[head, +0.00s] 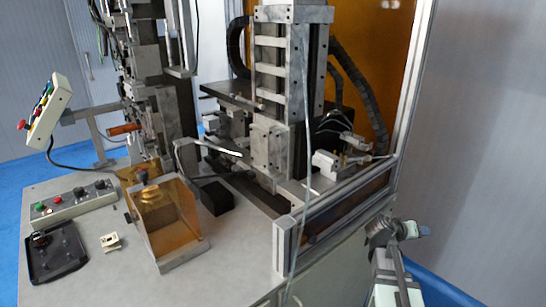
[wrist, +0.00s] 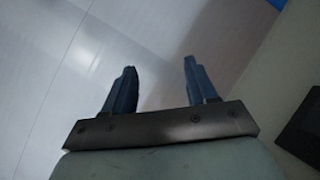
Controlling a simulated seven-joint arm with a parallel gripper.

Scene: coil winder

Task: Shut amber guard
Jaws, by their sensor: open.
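The amber guard (head: 166,207) is a see-through amber cover with grey edges, standing on the white machine table in the head view. A dark knob (head: 141,177) sits at its upper left corner. I cannot tell from this angle how far it stands open. My gripper (head: 400,231) is at the lower right of the head view, beyond the table's right side and well away from the guard. In the wrist view its two dark blue fingers (wrist: 160,68) are apart with nothing between them, over pale floor. The guard does not show in the wrist view.
A metal frame rail (head: 335,212) and upright post stand between my gripper and the guard. A thin cable (head: 302,180) hangs in front. A button box (head: 70,202), black tray (head: 54,252) and small cream part (head: 111,241) lie left of the guard.

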